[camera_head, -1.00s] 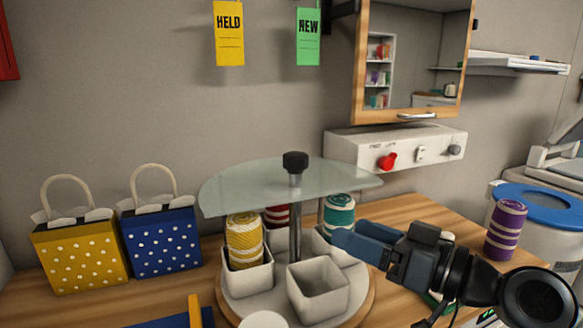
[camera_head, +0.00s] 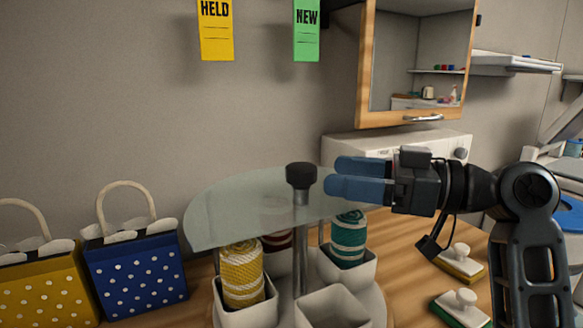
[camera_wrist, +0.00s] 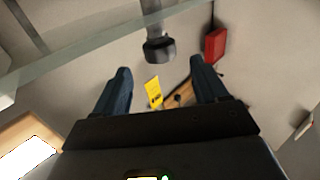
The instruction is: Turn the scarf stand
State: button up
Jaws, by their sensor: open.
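The scarf stand has white bins (camera_head: 262,309) around a metal post (camera_head: 299,240), a translucent half-round glass top (camera_head: 235,205) and a black knob (camera_head: 300,174). Rolled yellow (camera_head: 242,275), teal (camera_head: 348,238) and dark red (camera_head: 277,240) scarves stand in bins. The front bin (camera_head: 335,312) looks empty. My gripper (camera_head: 335,175) is open and empty, level with the knob and just right of it, apart from it. In the wrist view the knob (camera_wrist: 159,49) lies ahead, between the directions of the two fingers (camera_wrist: 160,68).
Yellow (camera_head: 40,285) and blue (camera_head: 135,270) dotted bags stand at left. Yellow HELD (camera_head: 215,30) and green NEW (camera_head: 306,30) tags hang on the wall. A wood-framed cabinet (camera_head: 365,70) is above a white panel (camera_head: 345,147).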

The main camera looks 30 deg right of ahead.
aim_at(301, 166)
jog(key=p+x, duration=0.1)
jog(key=x, duration=0.6)
jog(key=shift+w+a, duration=0.1)
grip_shut()
dwell(0.6)
